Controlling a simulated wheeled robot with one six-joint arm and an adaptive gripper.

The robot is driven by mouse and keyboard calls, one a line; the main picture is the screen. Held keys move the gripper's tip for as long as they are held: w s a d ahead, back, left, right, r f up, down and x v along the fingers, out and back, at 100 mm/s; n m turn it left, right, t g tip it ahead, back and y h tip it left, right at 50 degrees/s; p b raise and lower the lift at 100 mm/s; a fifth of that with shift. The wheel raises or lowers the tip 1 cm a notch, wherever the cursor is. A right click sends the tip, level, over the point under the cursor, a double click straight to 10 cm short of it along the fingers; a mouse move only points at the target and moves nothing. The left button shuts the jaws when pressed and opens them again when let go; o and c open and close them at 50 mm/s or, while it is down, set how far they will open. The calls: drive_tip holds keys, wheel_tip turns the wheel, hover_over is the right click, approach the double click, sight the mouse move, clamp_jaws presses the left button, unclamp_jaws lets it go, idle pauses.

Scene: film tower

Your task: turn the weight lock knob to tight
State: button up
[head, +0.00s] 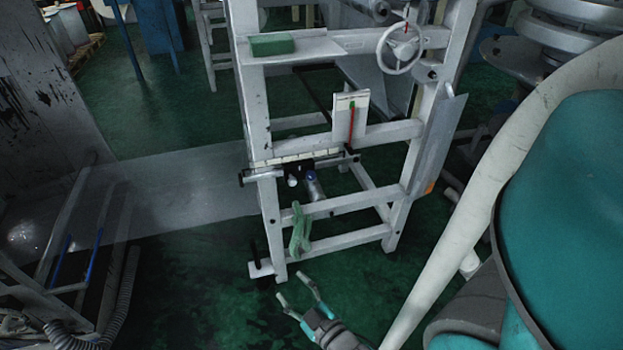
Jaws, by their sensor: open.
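A white frame (255,95) stands ahead of me. A horizontal rod (262,174) runs below a pale marked strip (295,157) on its front. A dark sliding block (299,168) sits on the rod. A small pale round end (292,181), which looks like the lock knob, shows under the block. A grey cylinder with a blue end (314,189) is beside it on the right. The knob's turn position is too small to tell. My gripper (295,287) is open and empty, low in front of the frame and apart from the knob.
A green cloth (299,230) hangs on the frame's lower bar, between gripper and rod in the picture. A handwheel (402,48), a plate with a red pointer (350,118) and a green block (272,44) are higher up.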

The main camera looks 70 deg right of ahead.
drive_tip(key=w+d+r+g+h, duration=0.1)
drive_tip(key=w+d+h, duration=0.25)
drive_tip(key=d, duration=0.95)
drive_tip(key=g+h, duration=0.3)
approach(311, 178)
drive_tip(key=shift+m, duration=0.3)
drive_tip(key=x, duration=0.9)
drive_tip(key=shift+w+d, duration=0.2)
drive_tip(key=shift+d, duration=0.1)
drive_tip(key=shift+c, duration=0.3)
clamp_jaws()
